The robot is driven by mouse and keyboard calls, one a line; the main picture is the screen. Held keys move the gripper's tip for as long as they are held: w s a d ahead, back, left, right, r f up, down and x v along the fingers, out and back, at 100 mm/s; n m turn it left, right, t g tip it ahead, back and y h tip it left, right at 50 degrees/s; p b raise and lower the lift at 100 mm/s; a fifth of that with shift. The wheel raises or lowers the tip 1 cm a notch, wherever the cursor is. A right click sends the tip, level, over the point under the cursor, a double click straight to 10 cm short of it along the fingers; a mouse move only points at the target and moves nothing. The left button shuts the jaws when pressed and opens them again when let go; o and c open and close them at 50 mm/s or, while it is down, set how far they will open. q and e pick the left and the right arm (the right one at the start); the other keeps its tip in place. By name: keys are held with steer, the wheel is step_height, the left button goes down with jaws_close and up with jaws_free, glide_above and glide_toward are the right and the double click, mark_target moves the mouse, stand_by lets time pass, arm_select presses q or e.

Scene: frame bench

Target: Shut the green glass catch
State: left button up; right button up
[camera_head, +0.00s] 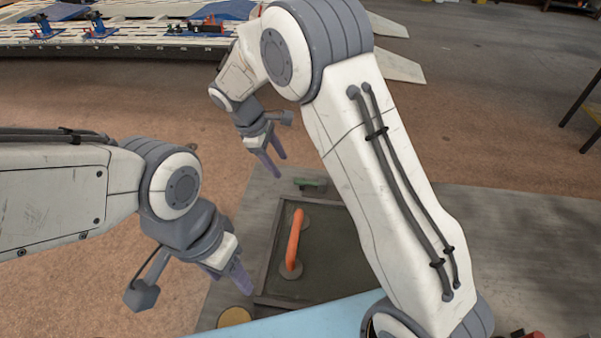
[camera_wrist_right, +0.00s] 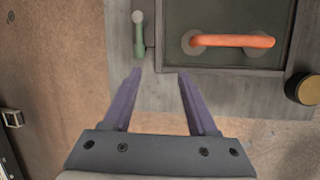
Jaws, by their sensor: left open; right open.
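The green catch (camera_head: 311,184) sits on the grey bench just beyond the far edge of the framed glass pane (camera_head: 325,250). In the right wrist view the catch (camera_wrist_right: 139,36) stands beside the frame edge, ahead of my fingers and in line with the left one. My right gripper (camera_head: 272,169) is open and empty, to the left of the catch and apart from it; it also shows in the wrist view (camera_wrist_right: 159,74). My left gripper (camera_head: 229,281) is open and empty near the bench's left edge.
An orange handle (camera_head: 295,240) rises from the pane. A round yellowish knob (camera_head: 234,317) lies near the bench's near left corner. A light blue surface (camera_head: 300,318) borders the near side. My right arm hides part of the pane and bench.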

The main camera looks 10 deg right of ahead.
steer(key=h, duration=0.1)
glide_toward(303, 180)
steer(key=shift+n, duration=0.4)
steer(key=p+x, duration=0.3)
steer(key=x, duration=0.4)
steer(key=shift+d+f, duration=0.15)
steer(key=shift+x, duration=0.8)
jaws_close()
